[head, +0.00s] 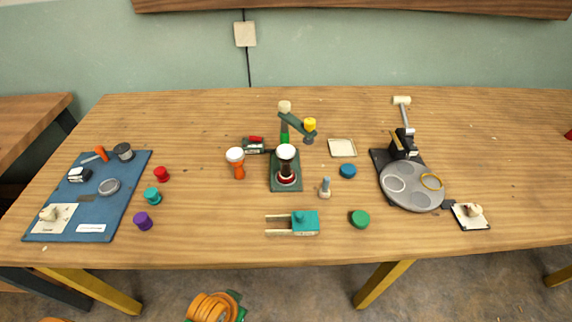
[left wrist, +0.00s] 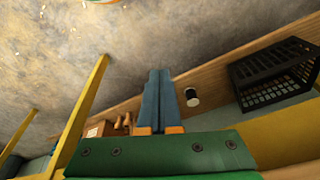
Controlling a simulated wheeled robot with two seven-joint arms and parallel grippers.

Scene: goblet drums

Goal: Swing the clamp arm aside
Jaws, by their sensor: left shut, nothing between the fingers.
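The clamp fixture stands mid-table in the head view, with a dark green base (head: 286,184) and a post at the back. A dark goblet drum with a white head (head: 286,152) stands upright on the base, in front of the arm. My left gripper (left wrist: 160,75) shows in the left wrist view, its blue fingers together and empty, away from the clamp. My right gripper is in neither view.
An orange goblet drum (head: 237,168) stands left of the fixture; a grey peg (head: 325,187) and blue cap (head: 348,171) stand right. A teal block (head: 305,222) lies in front. A blue mat (head: 88,200) is left, a round grey plate (head: 411,196) right. A black crate (left wrist: 270,75) shows in the wrist view.

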